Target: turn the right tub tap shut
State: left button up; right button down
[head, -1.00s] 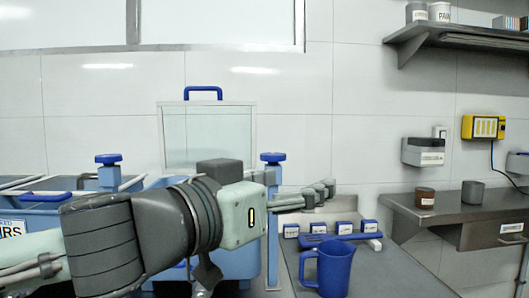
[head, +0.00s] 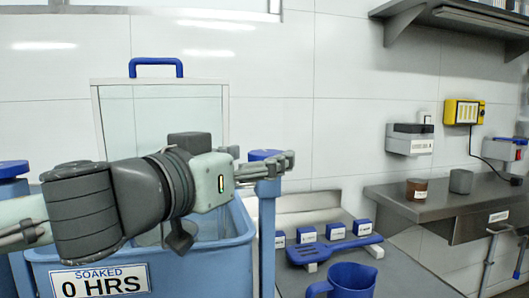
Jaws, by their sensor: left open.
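The right tub tap is a blue round knob (head: 257,155) on top of a blue post (head: 268,222), at the right corner of the blue tub (head: 235,262). My left gripper (head: 282,165) is open, with its fingers in front of and level with the knob, partly hiding it. I cannot tell whether the fingers touch the knob or straddle it. The tub carries a label (head: 99,281) reading "SOAKED 0 HRS". My right gripper is not in view.
Another blue tap (head: 12,170) stands at the left edge. A clear panel with a blue handle (head: 156,65) rises behind the tub. A blue jug (head: 350,281), a blue rack (head: 335,249) and small blue blocks sit on the right counter. A steel shelf (head: 440,203) juts from the wall.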

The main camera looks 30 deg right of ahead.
aim_at(257, 156)
pick_arm(q)
jog(key=shift+x, duration=2)
jog(key=shift+w+a, duration=0.1)
jog(key=c, duration=1.2)
